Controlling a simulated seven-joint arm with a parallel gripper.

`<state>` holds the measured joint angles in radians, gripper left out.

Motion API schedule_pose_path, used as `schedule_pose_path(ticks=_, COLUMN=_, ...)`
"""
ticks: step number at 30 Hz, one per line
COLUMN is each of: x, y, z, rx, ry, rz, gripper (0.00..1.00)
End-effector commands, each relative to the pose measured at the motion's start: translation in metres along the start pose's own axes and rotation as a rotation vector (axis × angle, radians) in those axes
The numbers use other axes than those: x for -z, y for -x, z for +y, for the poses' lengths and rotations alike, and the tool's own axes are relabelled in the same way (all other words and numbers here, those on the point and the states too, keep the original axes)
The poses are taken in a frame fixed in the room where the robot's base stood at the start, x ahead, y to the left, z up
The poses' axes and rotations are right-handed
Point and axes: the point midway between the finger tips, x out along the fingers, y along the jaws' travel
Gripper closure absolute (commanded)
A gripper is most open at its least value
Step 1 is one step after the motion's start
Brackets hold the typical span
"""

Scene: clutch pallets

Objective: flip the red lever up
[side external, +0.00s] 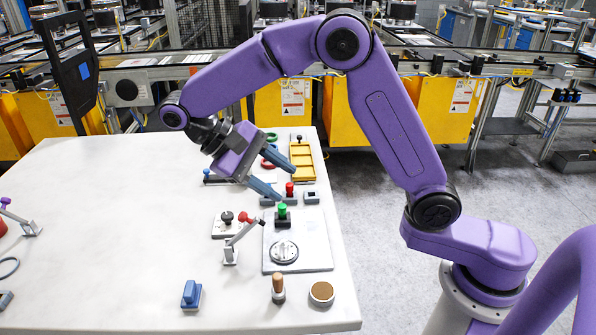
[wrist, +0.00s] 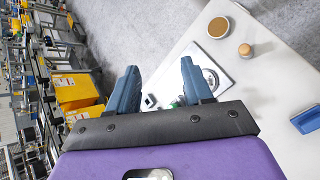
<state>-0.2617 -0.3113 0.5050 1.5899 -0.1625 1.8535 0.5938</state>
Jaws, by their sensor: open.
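The red lever (side external: 240,234) has a red knob on a thin silver arm that slants up to the right from a small grey base on the white table. It stands at the left edge of a light plate. My gripper (side external: 286,184) is open and empty, above the table behind the lever and to its right in the side view, apart from it. The wrist view also shows my gripper (wrist: 158,66) with its two blue fingers spread. I cannot make out the red lever in the wrist view.
The plate (side external: 312,248) carries a silver dial (side external: 284,251) and a green button (side external: 282,211). A red button (side external: 290,190) and a yellow tray (side external: 303,163) lie near the fingers. A wooden peg (side external: 278,288) and a blue block (side external: 191,295) stand in front. The table's left middle is clear.

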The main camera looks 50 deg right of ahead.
Motion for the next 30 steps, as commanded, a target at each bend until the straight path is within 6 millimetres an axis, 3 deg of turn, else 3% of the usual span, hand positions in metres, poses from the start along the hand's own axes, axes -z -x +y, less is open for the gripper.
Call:
schedule_pose_path(ticks=9, x=-0.035, y=-0.013, z=0.015, rx=0.0, ry=0.001, rz=0.001, gripper=0.5)
schedule_pose_path(ticks=22, x=-0.042, y=-0.017, z=0.018, rx=0.0, ry=0.0, rz=0.0, gripper=0.5)
schedule_pose_path(ticks=23, x=-0.042, y=-0.017, z=0.018, rx=0.0, ry=0.0, rz=0.0, gripper=0.53)
schedule_pose_path(ticks=27, x=-0.039, y=-0.022, z=0.018, rx=0.016, ry=0.001, rz=-0.032, gripper=0.98)
schedule_pose_path(ticks=30, x=-0.031, y=-0.035, z=0.018, rx=0.067, ry=0.007, rz=-0.116, gripper=1.0)
